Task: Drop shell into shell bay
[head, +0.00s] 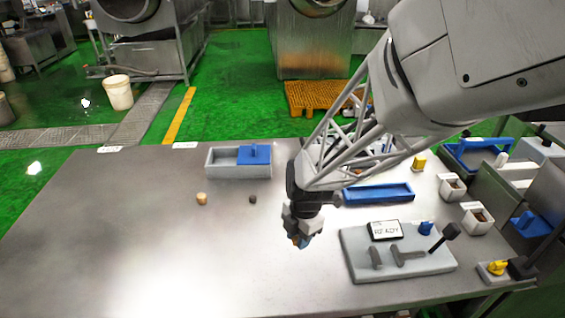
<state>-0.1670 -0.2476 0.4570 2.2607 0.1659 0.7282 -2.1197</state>
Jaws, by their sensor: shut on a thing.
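My gripper (300,236) points down over the steel table, to the right of the table's middle. It is shut on a small brown thing (296,241), mostly hidden by the fingers; I cannot tell clearly whether it is the shell. A grey two-part tray (226,178) stands at the table's back edge, up and left of my gripper. No label shows which compartment is the shell bay. A tan cylinder (202,199) and a small dark lump (252,199) lie in front of the tray.
White bins (477,221) and a yellow knob (497,267) are at the right. The table's left side is clear.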

